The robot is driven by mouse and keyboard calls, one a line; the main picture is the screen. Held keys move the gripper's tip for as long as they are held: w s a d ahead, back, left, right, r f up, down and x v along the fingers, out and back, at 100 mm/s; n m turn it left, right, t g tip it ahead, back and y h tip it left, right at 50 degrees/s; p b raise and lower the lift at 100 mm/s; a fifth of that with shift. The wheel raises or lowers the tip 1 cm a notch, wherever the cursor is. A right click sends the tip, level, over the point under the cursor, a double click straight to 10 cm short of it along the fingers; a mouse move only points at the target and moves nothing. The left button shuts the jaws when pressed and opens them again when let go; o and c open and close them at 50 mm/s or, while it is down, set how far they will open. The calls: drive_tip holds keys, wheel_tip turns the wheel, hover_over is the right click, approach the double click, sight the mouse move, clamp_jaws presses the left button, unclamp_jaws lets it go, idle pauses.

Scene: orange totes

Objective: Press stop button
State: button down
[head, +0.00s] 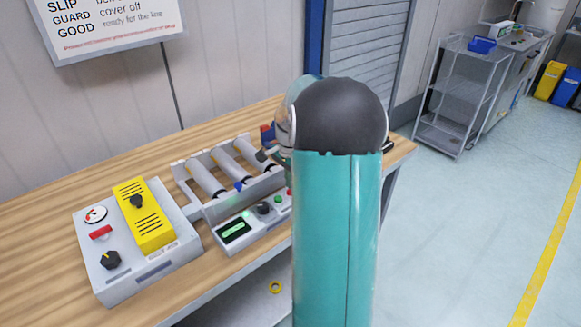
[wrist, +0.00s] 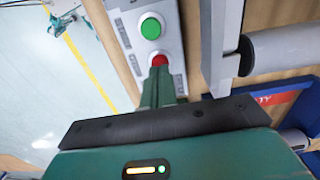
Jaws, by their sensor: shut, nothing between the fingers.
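The stop button is taken to be the red button (wrist: 160,60) beside a green button (wrist: 151,28) on a grey control panel (wrist: 128,12). In the wrist view my gripper (wrist: 159,72) is shut and empty, with its fingertips right at the red button and covering part of it. I cannot tell whether they touch it. In the head view the panel (head: 262,236) sits at the front of the wooden bench, with its green button (head: 279,198) showing and the red button (head: 290,191) partly hidden by my teal arm. My gripper is hidden there.
Grey rollers (head: 235,168) stand behind the panel. A grey box (head: 125,285) with a yellow cover (head: 144,215) and black knobs is on the left of the wooden bench (head: 60,215). A metal cart (head: 462,95) stands far right. The floor at right is clear.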

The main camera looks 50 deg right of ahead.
drive_tip(key=shift+f, duration=0.55)
drive_tip(key=shift+f, duration=0.1)
drive_tip(key=shift+a+f, duration=0.1)
drive_tip(key=shift+f, duration=0.55)
drive_tip(key=shift+s+f, duration=0.2)
drive_tip(key=shift+f, duration=0.15)
drive_tip(key=shift+w+r, duration=0.1)
drive_tip(key=shift+r, duration=0.15)
wheel_tip(320, 180, up, 15)
drive_tip(key=shift+f, duration=0.15)
drive_tip(key=shift+w, duration=0.1)
